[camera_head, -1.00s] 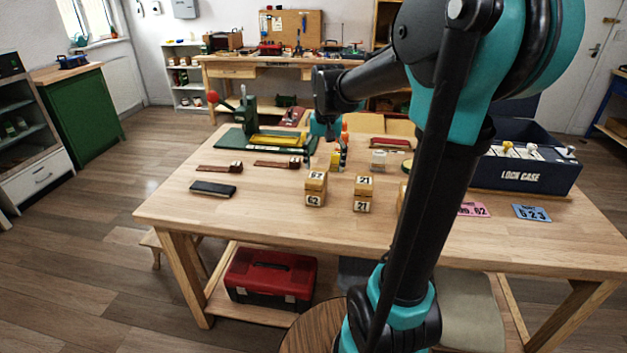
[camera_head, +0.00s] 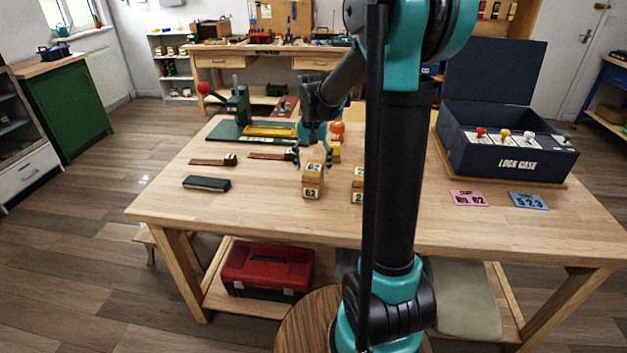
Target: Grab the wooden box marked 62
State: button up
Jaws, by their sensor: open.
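The wooden box marked 62 (camera_head: 313,182) stands on the table, left of my arm, with white 62 labels on its top and front. A second wooden box (camera_head: 357,184) stands to the right, partly hidden by my arm.
A dark pouch (camera_head: 206,183) and two brown strips with wooden blocks (camera_head: 212,161) lie to the left. A green press (camera_head: 240,110) stands behind. A lock case (camera_head: 510,150), a pink card (camera_head: 469,198) and a blue card (camera_head: 528,201) are on the right. The table front is clear.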

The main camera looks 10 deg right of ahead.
jog(key=shift+s+d+f, duration=0.1)
jog(key=shift+s+f, duration=0.05)
jog(key=shift+f, duration=2.8)
jog(key=c, duration=1.4)
